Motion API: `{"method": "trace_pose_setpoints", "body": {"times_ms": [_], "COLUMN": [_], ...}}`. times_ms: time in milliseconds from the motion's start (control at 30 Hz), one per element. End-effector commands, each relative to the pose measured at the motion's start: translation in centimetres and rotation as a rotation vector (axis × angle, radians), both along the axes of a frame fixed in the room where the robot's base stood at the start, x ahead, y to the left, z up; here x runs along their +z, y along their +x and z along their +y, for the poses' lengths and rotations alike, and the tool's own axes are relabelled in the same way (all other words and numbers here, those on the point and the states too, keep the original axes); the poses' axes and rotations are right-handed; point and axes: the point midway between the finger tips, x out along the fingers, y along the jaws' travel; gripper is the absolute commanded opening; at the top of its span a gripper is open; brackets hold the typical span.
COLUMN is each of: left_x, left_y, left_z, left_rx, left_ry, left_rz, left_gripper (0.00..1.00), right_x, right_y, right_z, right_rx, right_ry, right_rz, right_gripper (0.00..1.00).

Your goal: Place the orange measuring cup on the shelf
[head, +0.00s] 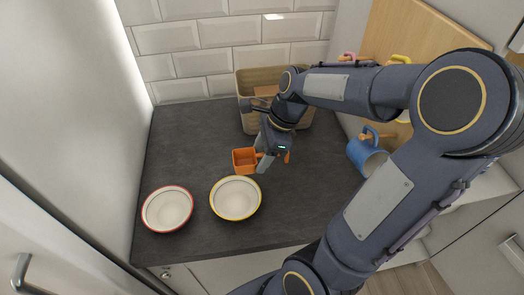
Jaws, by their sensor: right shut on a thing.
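The orange measuring cup (244,168) is a small square cup on or just above the slate worktop, behind the bowls; I cannot tell whether it touches the worktop. My right gripper (267,160) reaches down at the cup's right side and is shut on it, at the handle side. A bit of orange shows to the right of the fingers. The fingers partly hide the handle. My left gripper is not in view. I cannot make out clearly which surface is the shelf.
A red-rimmed bowl (167,210) and a yellow-rimmed bowl (236,199) stand on the worktop (185,135) in front. A woven basket (246,84) stands at the back. A blue mug (367,154) is at the right, by a wooden panel (420,32). The worktop's left back is clear.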

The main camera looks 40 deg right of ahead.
Motion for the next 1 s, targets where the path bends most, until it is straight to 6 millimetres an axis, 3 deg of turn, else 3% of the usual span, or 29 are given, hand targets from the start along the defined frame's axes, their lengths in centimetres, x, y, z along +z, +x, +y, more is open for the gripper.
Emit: {"method": "trace_pose_setpoints", "body": {"times_ms": [200, 400, 1000], "left_x": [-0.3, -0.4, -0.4], "left_y": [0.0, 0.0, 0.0], "left_z": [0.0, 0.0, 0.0], "left_rx": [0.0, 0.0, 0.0], "left_ry": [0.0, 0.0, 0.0], "left_rz": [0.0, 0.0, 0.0], "left_gripper": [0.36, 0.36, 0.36], "right_x": [1.8, 2.8, 3.2], "right_y": [-3.2, -5.0, -5.8], "right_z": [2.7, 4.2, 4.9], "right_rx": [0.002, 0.001, 0.0], "right_ry": [0.0, -0.001, 0.0], "right_rz": [-0.004, -0.001, 0.001], "right_gripper": [0.26, 0.26, 0.26]}}
